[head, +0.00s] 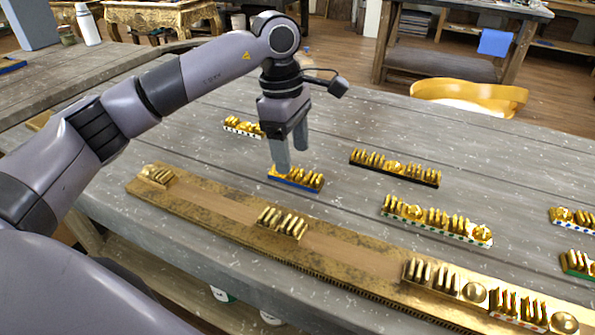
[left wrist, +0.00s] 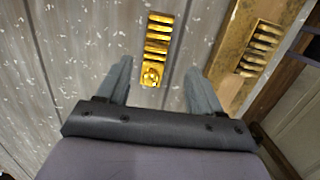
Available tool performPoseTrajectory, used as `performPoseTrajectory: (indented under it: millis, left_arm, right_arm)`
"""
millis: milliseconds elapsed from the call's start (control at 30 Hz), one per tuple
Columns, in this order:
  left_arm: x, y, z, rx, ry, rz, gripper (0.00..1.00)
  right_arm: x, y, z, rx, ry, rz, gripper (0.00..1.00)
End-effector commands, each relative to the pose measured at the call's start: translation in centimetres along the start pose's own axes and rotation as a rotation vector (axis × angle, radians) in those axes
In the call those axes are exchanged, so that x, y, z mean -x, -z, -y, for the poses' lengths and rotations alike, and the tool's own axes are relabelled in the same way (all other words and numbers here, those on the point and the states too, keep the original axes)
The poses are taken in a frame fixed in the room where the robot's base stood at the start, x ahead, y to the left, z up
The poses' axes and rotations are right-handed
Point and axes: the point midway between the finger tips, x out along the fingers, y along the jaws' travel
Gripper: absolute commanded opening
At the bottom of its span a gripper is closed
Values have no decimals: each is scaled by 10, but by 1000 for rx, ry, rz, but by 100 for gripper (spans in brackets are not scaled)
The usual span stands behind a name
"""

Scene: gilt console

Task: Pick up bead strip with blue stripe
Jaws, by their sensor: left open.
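The short gold bead strip with a plain blue stripe (head: 309,184) lies flat on the grey table. It also shows in the left wrist view (left wrist: 158,40), seen from above with its blue edge hidden. My left gripper (head: 290,154) is open and points down over the left end of this strip. In the left wrist view its two fingers (left wrist: 158,70) stand apart on either side of the strip's near end, with nothing held. Whether the fingertips reach strip height is hard to tell. My right gripper is in neither view.
A long gilt rail (head: 220,205) with bead pieces set in it runs along the table's front. Other bead strips lie around: black-edged (head: 395,168), green-and-white (head: 437,220), a small one (head: 243,127) behind the gripper, and two at right (head: 573,218). Bare table lies between them.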

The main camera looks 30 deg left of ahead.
Motion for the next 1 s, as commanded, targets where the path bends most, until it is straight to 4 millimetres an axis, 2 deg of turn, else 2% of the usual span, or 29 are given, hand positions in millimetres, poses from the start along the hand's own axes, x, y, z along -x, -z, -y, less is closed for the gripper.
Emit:
performPoseTrajectory:
  millis: [267, 567, 767, 1000]
  left_arm:
    - [-39, 3, -5, 0, 3, 0, 66]
    - [-45, 2, -6, -1, 0, 0, 66]
    - [-45, 2, -6, -1, 0, 0, 4]
    - [-44, 2, -6, -1, 0, 1, 4]
  right_arm:
    - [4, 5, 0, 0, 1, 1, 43]
    - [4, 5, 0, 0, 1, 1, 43]
    - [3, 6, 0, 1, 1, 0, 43]
    - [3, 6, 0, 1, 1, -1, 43]
